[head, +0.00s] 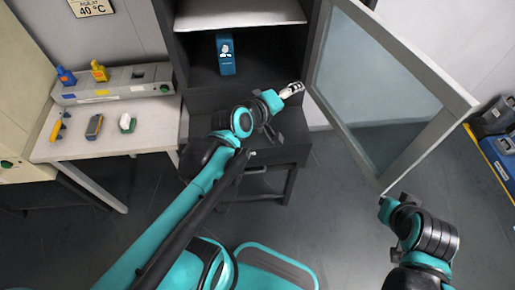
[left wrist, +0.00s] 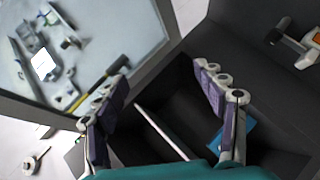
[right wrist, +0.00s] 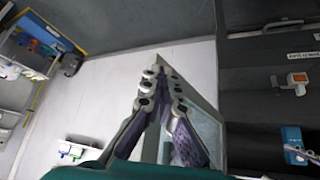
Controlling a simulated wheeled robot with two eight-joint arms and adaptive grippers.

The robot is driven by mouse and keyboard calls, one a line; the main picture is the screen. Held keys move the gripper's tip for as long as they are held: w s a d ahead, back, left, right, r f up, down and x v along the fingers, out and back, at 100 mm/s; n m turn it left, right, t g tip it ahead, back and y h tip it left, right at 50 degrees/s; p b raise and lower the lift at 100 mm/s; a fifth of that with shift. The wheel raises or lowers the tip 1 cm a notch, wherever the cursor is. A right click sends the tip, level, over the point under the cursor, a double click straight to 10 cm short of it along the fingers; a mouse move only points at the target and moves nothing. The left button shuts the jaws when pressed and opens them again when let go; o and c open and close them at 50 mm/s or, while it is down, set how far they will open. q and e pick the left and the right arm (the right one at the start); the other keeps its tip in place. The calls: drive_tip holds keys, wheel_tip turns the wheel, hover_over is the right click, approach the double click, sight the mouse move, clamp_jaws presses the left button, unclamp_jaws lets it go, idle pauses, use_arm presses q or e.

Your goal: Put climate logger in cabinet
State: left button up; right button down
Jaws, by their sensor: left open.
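The dark cabinet (head: 200,85) stands open at the back, its glass door (head: 375,85) swung to the right. A small white and green device (head: 127,123) lies on the white side table; I cannot tell if it is the climate logger. My left gripper (head: 292,89) is open and empty at the cabinet's right front, beside the door's hinge side. In the left wrist view its fingers (left wrist: 163,78) are wide apart over the dark cabinet. My right gripper (head: 383,203) is at the door's lower outer corner. Its fingers (right wrist: 160,78) are closed together; contact with the door is unclear.
A blue box (head: 226,55) with a white figure stands inside the cabinet. The white table (head: 60,150) also holds a grey and yellow device (head: 94,127), a yellow tool (head: 58,128) and a grey rack (head: 115,85) with bottles. A blue and yellow bench (head: 495,160) is at the right.

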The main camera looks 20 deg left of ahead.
use_arm(q)
drive_tip(key=s+a+f+m+g+y, duration=0.1)
drive_tip(key=s+f+m+g, duration=0.1)
drive_tip(key=s+f+m, duration=0.2)
drive_tip(key=s+a+f+m+g+y, duration=0.1)
drive_tip(key=s+f+m+g, duration=0.2)
drive_tip(key=s+m, duration=0.3)
drive_tip(key=s+f, duration=0.1)
drive_tip(key=s, duration=0.3)
drive_tip(key=shift+s+m+y, duration=0.25)
drive_tip(key=shift+m+y, duration=0.05)
